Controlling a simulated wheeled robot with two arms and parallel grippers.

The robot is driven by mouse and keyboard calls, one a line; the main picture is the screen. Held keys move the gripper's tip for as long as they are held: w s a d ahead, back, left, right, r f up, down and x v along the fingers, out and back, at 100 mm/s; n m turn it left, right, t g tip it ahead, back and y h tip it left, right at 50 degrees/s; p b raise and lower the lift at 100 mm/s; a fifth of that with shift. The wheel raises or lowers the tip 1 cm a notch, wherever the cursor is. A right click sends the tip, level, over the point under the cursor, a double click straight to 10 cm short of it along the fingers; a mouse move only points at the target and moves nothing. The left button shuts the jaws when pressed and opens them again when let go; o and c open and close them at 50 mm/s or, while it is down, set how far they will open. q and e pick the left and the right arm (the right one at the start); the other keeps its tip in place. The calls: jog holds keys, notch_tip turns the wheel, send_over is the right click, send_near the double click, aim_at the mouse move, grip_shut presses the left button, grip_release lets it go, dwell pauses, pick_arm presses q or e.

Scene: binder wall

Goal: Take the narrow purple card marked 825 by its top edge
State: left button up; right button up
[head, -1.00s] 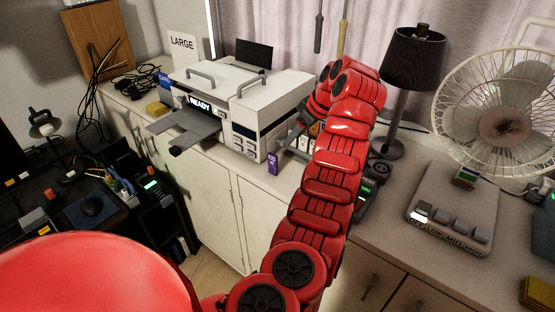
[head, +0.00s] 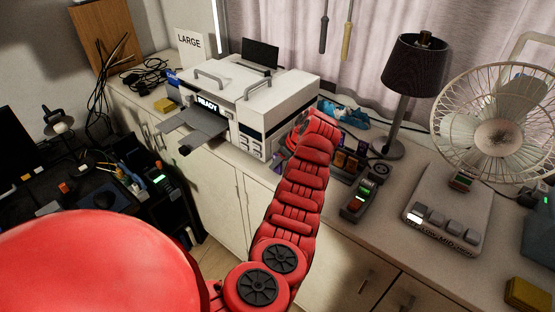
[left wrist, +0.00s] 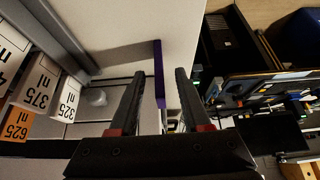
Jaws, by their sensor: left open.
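The narrow purple card (left wrist: 158,75) shows edge-on in the left wrist view as a thin upright strip; its number cannot be read there. My left gripper (left wrist: 160,92) is open, with one finger on each side of the strip in that picture. I see no contact between fingers and card. In the head view a sliver of purple (head: 277,160) shows by the printer's front corner, and my red left arm hides most of the gripper and card. My right gripper is not in view.
A white printer (head: 254,100) stands close to the left. White boxes marked 375 (left wrist: 37,85) and 325 (left wrist: 66,102) and an orange one marked 625 (left wrist: 17,124) stand beside the gripper. A lamp (head: 413,68) and fan (head: 495,135) stand right.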

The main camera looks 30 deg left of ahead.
pick_arm(q)
jog(key=shift+a+f, duration=0.25)
jog(key=shift+f, duration=0.1)
jog(key=shift+a+f, duration=0.1)
jog(key=shift+f, duration=0.25)
grip_shut()
jog(key=shift+r, duration=0.1)
